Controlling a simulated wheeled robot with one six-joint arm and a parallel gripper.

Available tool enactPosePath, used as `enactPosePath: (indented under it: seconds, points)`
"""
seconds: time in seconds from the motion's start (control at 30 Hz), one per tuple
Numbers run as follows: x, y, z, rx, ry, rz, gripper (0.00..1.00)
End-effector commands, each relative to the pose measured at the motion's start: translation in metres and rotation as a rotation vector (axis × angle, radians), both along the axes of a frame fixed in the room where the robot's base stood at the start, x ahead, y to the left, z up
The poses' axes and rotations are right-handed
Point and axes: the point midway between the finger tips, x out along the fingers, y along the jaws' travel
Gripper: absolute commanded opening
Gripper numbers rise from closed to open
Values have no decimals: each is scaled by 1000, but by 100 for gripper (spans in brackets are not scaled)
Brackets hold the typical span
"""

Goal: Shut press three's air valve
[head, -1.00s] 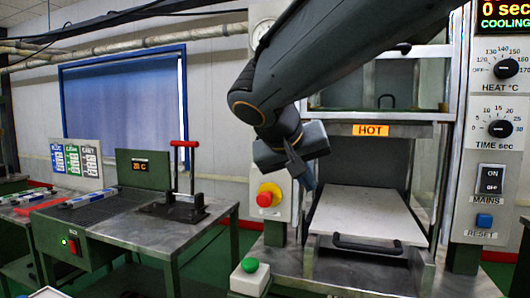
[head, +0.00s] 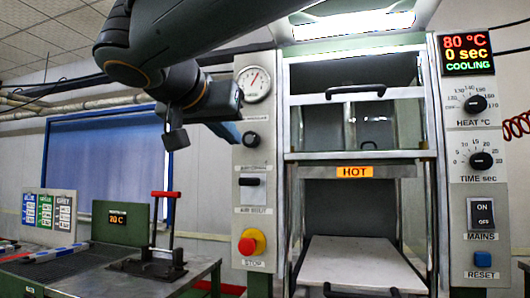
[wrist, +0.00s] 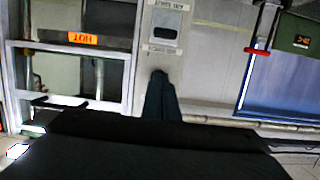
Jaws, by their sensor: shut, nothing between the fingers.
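The air valve (head: 252,188) is a pale plate with a dark piece in its upper part, on the narrow control column left of the press opening. It sits between two small labels; the lower seems to read AIR SHUT, and the upper is hard to read. The dark piece is nearer the upper label. The valve also shows, upside down, in the wrist view (wrist: 165,28). My gripper (head: 247,139) is shut and empty, its fingers in front of the column just above the upper label. In the wrist view its fingers (wrist: 160,82) point at the valve. I cannot tell whether they touch the column.
A pressure gauge (head: 254,84) is above the valve, and a red stop button (head: 250,243) on yellow is below. The press opening bears a HOT sign (head: 355,172) and a pale platen (head: 362,264). A bench with a red-handled lever tool (head: 165,225) stands left.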

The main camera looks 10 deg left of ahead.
Motion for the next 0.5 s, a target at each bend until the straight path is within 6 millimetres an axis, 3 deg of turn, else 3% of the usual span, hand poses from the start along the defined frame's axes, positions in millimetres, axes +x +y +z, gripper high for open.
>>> enactPosePath:
  seconds: [0.5]
  points:
    - [91,-9,-23,-3,2,-3,0]
